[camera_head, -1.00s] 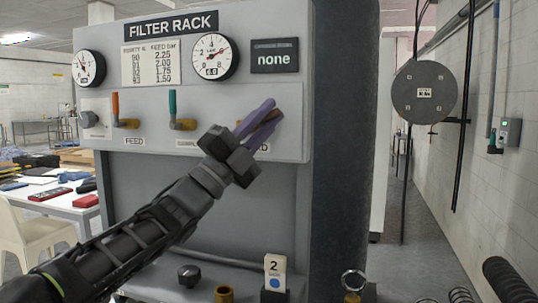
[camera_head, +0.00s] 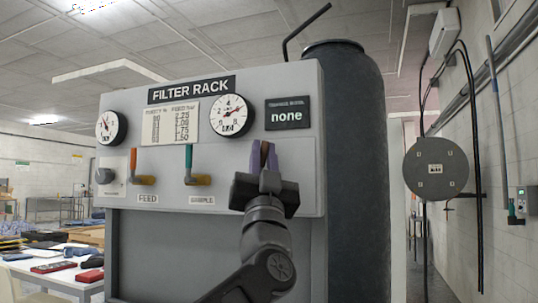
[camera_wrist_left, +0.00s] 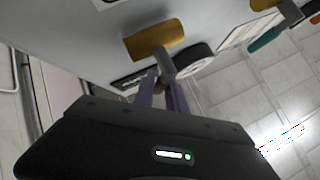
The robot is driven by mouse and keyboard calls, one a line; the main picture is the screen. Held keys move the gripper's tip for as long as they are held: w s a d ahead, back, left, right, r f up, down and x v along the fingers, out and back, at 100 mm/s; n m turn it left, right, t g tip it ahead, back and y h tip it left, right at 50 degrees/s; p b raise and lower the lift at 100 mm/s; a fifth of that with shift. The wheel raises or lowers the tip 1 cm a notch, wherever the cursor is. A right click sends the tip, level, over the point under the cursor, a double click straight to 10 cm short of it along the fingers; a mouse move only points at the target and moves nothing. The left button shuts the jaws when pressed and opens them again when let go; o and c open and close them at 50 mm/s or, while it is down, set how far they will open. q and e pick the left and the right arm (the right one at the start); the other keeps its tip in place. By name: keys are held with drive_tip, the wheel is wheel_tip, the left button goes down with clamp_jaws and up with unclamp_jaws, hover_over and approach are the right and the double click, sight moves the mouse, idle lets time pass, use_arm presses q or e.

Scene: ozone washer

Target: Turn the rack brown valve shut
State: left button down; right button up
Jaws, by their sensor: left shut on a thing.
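The brown valve handle (camera_head: 264,150) is at the right of the grey rack's panel and stands about upright. My left gripper (camera_head: 264,158) reaches up from below, with one purple finger on each side of the handle, and is shut on it. In the left wrist view the purple fingers (camera_wrist_left: 163,95) close around the brown handle (camera_wrist_left: 158,86), beside a brass valve body (camera_wrist_left: 150,40). My gripper's dark body hides the valve's lower part and its label in the head view. My right gripper is in neither view.
An orange-handled valve (camera_head: 133,161) and a teal-handled valve (camera_head: 188,160) stand upright to the left. A round gauge (camera_head: 230,116) and a "none" display (camera_head: 289,115) sit above. A dark tank (camera_head: 352,170) stands right of the rack.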

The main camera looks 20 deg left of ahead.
use_arm(q)
drive_tip(key=shift+a+r+n+g+y+p, duration=0.15)
drive_tip(key=shift+n+g+y+p, duration=0.15)
drive_tip(key=shift+n+g+y, duration=0.35)
drive_tip(key=shift+a+f+n+g+y+p, duration=0.1)
drive_tip(key=shift+a+n+g+y+p, duration=0.2)
drive_tip(key=shift+n+y, duration=0.65)
drive_tip(key=shift+a+r+n+g+y+p, duration=0.1)
drive_tip(key=shift+n+g+y+p, duration=0.15)
drive_tip(key=shift+n+g+y, duration=0.6)
drive_tip(key=shift+n, duration=0.45)
drive_tip(key=c, duration=1.4)
unclamp_jaws()
drive_tip(key=shift+o, duration=0.2)
drive_tip(key=b+v, duration=0.2)
drive_tip(key=v, duration=0.5)
drive_tip(key=shift+s+f, duration=0.2)
drive_tip(key=shift+f, duration=0.15)
drive_tip(key=shift+d, duration=0.1)
